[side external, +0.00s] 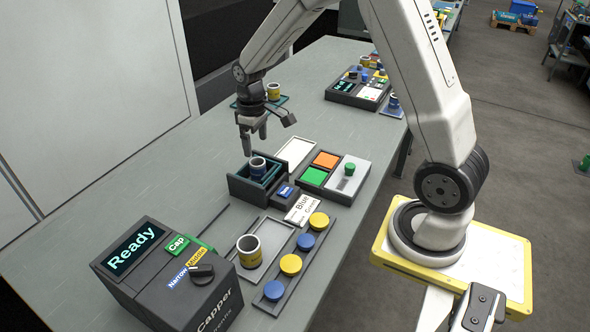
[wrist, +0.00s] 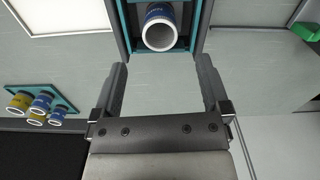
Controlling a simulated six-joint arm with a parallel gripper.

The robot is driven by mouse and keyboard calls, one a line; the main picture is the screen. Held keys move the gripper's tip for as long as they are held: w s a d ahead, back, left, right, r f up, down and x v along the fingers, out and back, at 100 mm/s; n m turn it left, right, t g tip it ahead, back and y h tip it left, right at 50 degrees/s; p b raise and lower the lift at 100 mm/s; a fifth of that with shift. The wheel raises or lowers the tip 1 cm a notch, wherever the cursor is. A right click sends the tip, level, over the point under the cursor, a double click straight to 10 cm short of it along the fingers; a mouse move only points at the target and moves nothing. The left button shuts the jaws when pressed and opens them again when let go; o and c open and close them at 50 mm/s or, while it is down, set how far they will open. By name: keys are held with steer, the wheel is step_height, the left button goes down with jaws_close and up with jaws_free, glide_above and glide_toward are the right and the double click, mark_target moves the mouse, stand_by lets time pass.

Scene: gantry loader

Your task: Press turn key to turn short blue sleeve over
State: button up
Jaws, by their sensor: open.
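The short blue sleeve (side external: 258,167) stands in a dark, teal-edged holder (side external: 240,190) in the middle of the table. In the wrist view the sleeve (wrist: 160,27) shows its white open end, between the teal edges at the top. A small blue key (side external: 286,191) with white lettering too small to read sits on a dark block at the holder's front right; it looks like the turn key. My gripper (side external: 255,143) is open and empty above and just behind the holder, apart from the sleeve. In the wrist view the gripper (wrist: 163,82) has both fingers wide apart, with bare table between.
A capper box (side external: 171,275) reading "Ready" stands at front left. A yellow sleeve (side external: 249,251) stands beside a rack of blue and yellow caps (side external: 290,264). A panel with orange and green squares (side external: 314,176) and a "Blue" card (side external: 303,208) lie right of the holder.

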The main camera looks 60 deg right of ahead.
jaws_close()
stand_by(1.5)
